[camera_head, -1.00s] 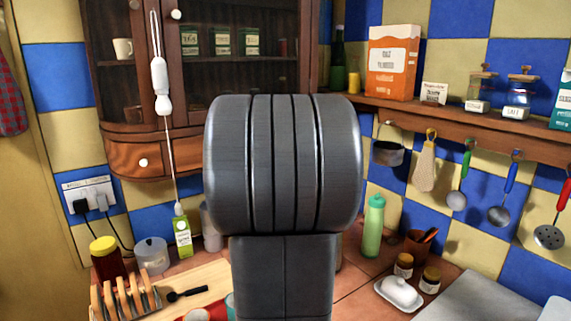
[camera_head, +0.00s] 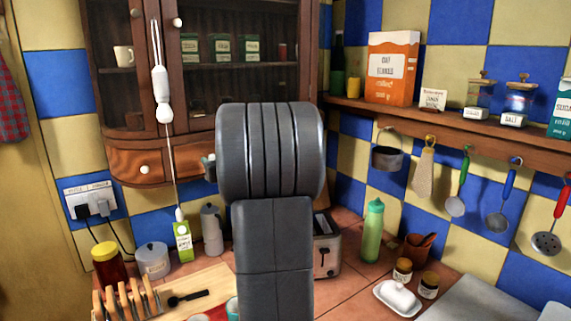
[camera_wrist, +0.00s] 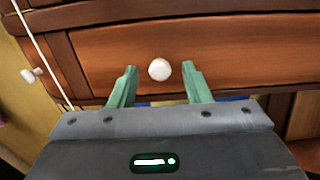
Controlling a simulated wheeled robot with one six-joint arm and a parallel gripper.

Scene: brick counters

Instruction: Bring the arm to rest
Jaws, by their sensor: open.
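My arm (camera_head: 270,150) stands upright in the middle of the head view and hides part of the cabinet and counter. My gripper (camera_wrist: 158,75) shows in the wrist view with its two green fingers apart and nothing between them. Beyond the fingertips is a wooden drawer (camera_wrist: 240,50) with a round white knob (camera_wrist: 159,69), which appears between the fingers. I cannot tell how far the knob is from them. In the head view the gripper is mostly hidden behind my arm.
A wooden cabinet (camera_head: 145,90) hangs on the wall, with a white pull cord (camera_head: 163,105) before it. A toaster (camera_head: 326,250), a green bottle (camera_head: 373,230), a butter dish (camera_head: 397,297) and a toast rack (camera_head: 125,300) stand on the counter. Utensils hang at right.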

